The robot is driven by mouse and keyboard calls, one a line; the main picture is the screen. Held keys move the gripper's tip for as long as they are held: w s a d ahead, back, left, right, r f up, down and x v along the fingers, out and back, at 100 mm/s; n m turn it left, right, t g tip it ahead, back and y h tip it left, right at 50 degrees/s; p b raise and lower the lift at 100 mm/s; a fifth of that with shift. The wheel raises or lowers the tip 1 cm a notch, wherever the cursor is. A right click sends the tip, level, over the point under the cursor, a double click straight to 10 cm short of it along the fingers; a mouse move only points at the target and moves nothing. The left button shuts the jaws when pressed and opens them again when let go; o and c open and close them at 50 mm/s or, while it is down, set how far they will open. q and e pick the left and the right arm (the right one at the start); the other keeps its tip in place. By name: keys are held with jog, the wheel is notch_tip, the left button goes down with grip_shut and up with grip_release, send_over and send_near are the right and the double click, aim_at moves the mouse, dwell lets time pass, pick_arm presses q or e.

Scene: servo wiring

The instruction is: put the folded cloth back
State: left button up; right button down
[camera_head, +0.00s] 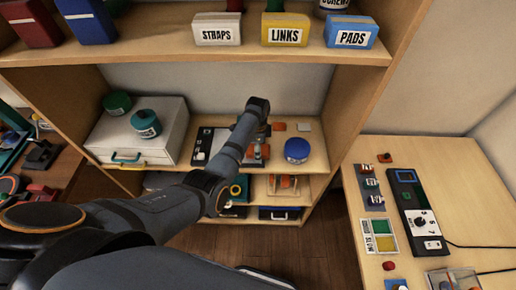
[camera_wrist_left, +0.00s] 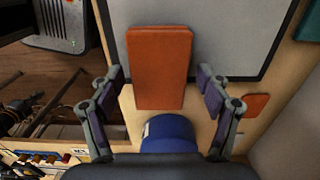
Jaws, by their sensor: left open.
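An orange-red rectangular piece (camera_wrist_left: 160,60), which looks like the folded cloth, lies over the edge of a grey panel in the left wrist view. In the head view, a bit of orange-red (camera_head: 250,153) shows beside my forearm on the middle shelf. My left gripper (camera_wrist_left: 159,76) is open, its fingers on either side of the orange-red piece. I cannot tell whether they touch it. In the head view my left arm reaches to this shelf and mostly hides the gripper. My right gripper is not in view.
A blue round container (camera_head: 297,150) stands close by on the shelf; its blue top (camera_wrist_left: 168,134) shows near the gripper. A flat orange patch (camera_head: 278,127) lies behind. A white drawer box (camera_head: 160,152) stands left. Labelled bins (camera_head: 285,30) line the upper shelf.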

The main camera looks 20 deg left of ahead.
pick_arm(q)
jog(key=shift+r, duration=0.25)
notch_tip(320, 180, up, 12)
jog(key=shift+f+b, duration=0.15)
jog(key=shift+b, duration=0.25)
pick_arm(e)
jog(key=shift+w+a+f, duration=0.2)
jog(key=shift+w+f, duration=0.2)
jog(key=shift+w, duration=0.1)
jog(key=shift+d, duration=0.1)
